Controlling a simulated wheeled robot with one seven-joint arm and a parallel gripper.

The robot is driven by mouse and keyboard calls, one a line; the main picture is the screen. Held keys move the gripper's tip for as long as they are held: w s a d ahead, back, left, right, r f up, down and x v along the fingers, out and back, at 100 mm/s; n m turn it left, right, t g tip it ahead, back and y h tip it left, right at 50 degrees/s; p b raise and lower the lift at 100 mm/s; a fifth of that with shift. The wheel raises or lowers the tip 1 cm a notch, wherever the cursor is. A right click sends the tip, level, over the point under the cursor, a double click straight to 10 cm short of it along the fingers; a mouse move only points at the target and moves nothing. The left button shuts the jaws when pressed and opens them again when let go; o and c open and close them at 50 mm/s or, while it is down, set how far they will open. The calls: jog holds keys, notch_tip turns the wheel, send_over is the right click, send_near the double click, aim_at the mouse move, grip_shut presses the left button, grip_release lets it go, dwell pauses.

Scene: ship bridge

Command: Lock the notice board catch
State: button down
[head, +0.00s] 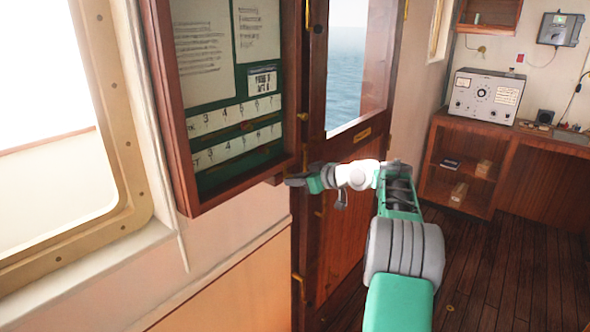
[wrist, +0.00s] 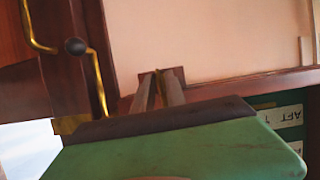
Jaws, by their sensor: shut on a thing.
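The notice board (head: 238,190) is a wood-framed case on the wall at left in the head view, with white papers and numbered strips on green backing. A corner of it shows at lower right in the wrist view (wrist: 290,84). My gripper (head: 288,182) is at the board's lower right corner. In the wrist view my gripper's fingers (wrist: 159,82) are close together on the catch (wrist: 148,80), a small dark wooden piece with a brass-coloured part at the frame's edge. The fingertips hide part of the catch, so its exact turn cannot be told.
A wooden door (head: 335,225) with a window stands just right of the board, with brass hardware. A wooden desk (head: 470,125) bearing a grey instrument (head: 486,97) stands at far right.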

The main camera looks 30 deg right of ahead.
jog(key=shift+m+p, duration=0.3)
jog(key=shift+p, duration=0.05)
jog(key=c, duration=1.6)
grip_release()
jog(key=b+v, duration=0.2)
jog(key=v, duration=0.5)
jog(key=shift+s+d+r, duration=0.2)
jog(key=shift+s, duration=0.1)
